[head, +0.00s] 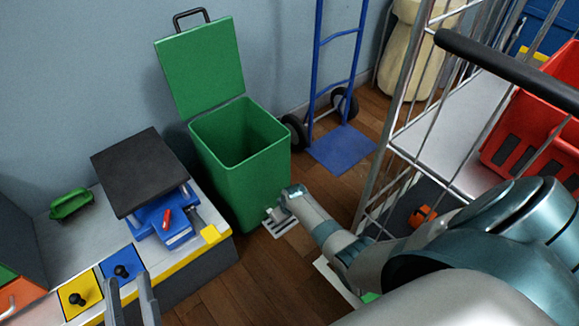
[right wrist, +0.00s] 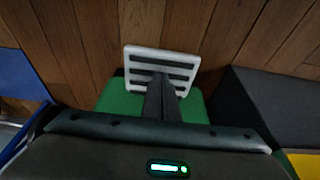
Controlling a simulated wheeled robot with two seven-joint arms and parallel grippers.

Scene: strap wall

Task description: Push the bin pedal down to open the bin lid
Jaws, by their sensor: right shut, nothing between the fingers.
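The green bin (head: 240,180) stands against the wall with its lid (head: 200,68) swung up, so its inside shows. Its pedal (head: 281,224) is a pale plate with dark strips at the bin's foot. It also shows in the right wrist view (right wrist: 186,63). My right gripper (head: 270,213) reaches down to the pedal, shut and empty. In the right wrist view its closed dark fingers (right wrist: 160,85) overlap the plate; their tips appear to be on it. My left gripper (head: 131,298) is at the lower left, fingers apart and empty.
Left of the bin is a low bench (head: 55,245) with a black-topped blue device (head: 140,170) and a green-handled brush (head: 72,204). A blue hand truck (head: 342,146) stands right of the bin. A wire cage trolley (head: 430,140) fills the right side.

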